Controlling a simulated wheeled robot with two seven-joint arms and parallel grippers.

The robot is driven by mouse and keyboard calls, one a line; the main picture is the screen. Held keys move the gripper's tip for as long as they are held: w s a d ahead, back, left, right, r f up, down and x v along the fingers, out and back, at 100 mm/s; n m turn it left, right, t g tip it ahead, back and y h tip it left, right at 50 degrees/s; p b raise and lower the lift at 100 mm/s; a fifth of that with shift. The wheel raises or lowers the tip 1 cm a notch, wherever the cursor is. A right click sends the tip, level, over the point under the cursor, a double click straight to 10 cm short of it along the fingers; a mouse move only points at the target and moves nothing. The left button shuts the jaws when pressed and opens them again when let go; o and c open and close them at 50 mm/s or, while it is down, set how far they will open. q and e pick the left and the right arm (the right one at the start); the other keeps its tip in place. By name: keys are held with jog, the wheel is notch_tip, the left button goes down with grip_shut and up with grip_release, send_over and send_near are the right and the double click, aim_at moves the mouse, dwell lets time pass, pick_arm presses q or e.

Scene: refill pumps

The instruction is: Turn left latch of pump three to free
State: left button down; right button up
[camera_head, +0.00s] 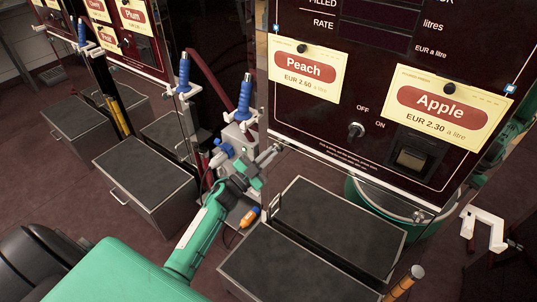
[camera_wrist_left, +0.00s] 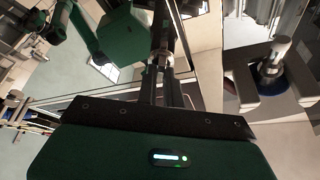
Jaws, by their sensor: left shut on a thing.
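My left gripper (camera_head: 267,157) is at the lower left corner of the near dark pump panel (camera_head: 330,110) with the Peach and Apple cards. In the left wrist view its dark fingers (camera_wrist_left: 166,78) are close together on a small slim grey part, seemingly the left latch (camera_wrist_left: 164,52). The fingers and wrist hide most of this part, and its turn angle cannot be told. My right gripper cannot be made out.
Blue-handled nozzles (camera_head: 245,97) in white holders stand left of the panel. An orange-tipped tool (camera_head: 250,217) is near my wrist. Dark-topped boxes (camera_head: 335,225) stand in front and below. A white bracket (camera_head: 484,229) is at the right. Red floor shows between boxes.

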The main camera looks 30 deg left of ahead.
pick_arm(q)
jog(key=m+g+h, duration=0.1)
jog(key=m, duration=0.1)
jog(key=shift+a+r+m+p, duration=0.1)
jog(key=shift+m+p, duration=0.2)
jog(key=shift+m, duration=0.1)
jog(key=shift+m+g+h+p, duration=0.35)
jog(key=shift+m+g+h, duration=0.05)
jog(key=shift+m, duration=0.7)
jog(key=m+g+p, duration=0.1)
jog(key=m, duration=0.2)
jog(key=m+g+p, duration=0.1)
jog(key=m, duration=0.1)
jog(key=shift+r+m, duration=0.2)
jog(key=shift+m, duration=0.2)
jog(key=shift+m+g+p, duration=0.3)
jog(key=shift+m+p, duration=0.4)
jog(key=shift+m, duration=0.1)
jog(key=shift+f+m+g, duration=0.1)
jog(key=shift+m+g, duration=0.2)
jog(key=shift+m, duration=0.2)
pick_arm(e)
notch_tip(320, 180, down, 12)
jog(key=s+g, duration=0.1)
jog(key=shift+f, duration=0.2)
pick_arm(q)
jog(key=c, duration=1.5)
grip_release()
jog(key=shift+c, duration=0.2)
